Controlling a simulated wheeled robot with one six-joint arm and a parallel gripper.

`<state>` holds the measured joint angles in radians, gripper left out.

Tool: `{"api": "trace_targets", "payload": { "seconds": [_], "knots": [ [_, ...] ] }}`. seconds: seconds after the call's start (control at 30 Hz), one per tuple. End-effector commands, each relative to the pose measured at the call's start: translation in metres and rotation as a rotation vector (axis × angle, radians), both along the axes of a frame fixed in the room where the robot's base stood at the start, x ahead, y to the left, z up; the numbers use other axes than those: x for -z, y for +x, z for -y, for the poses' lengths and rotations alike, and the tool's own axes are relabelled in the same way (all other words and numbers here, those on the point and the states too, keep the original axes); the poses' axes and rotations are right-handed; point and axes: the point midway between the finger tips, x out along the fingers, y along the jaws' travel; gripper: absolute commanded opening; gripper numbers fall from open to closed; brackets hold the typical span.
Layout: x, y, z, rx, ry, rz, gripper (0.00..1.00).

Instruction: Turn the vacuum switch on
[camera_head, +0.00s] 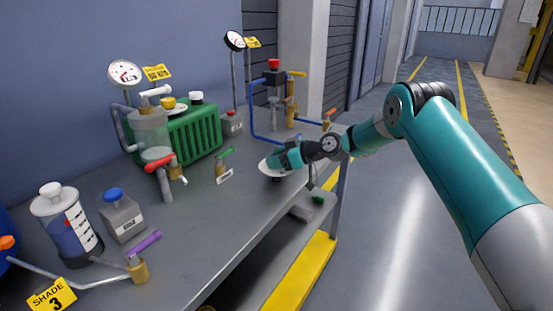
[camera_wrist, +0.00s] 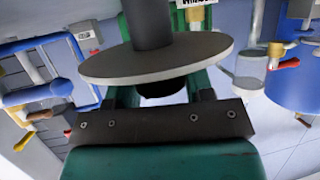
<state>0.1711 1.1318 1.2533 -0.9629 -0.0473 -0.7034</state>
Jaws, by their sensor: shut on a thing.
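Two small grey boxes could be the vacuum switch; I cannot read which. One grey box with a blue knob (camera_head: 122,217) stands at the near left of the bench. Another grey box with a red knob (camera_head: 231,124) stands farther back, beside the green ribbed unit. My gripper (camera_head: 280,163) is over the bench's right edge, well to the right of the blue-knobbed box and nearer the red-knobbed one, touching neither. It is shut on a dark cylindrical part with a wide grey disc (camera_wrist: 160,58). The disc (camera_head: 266,168) hides part of the fingers in the wrist view.
The grey bench (camera_head: 215,235) is clear at the front middle. Two gauges rise behind.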

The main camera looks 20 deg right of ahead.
Motion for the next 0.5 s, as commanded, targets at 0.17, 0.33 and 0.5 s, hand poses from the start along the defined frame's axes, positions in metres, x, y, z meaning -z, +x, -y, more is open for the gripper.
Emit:
{"api": "trace_targets", "payload": {
  "seconds": [0.17, 0.33, 0.5],
  "knots": [
    [0.0005, -0.001, -0.0005, 0.052, 0.001, -0.002, 0.24],
    [0.0004, -0.0016, -0.0014, 0.156, 0.0, -0.002, 0.24],
    [0.0002, -0.0018, -0.0022, 0.303, -0.001, -0.001, 0.24]
  ]
}}
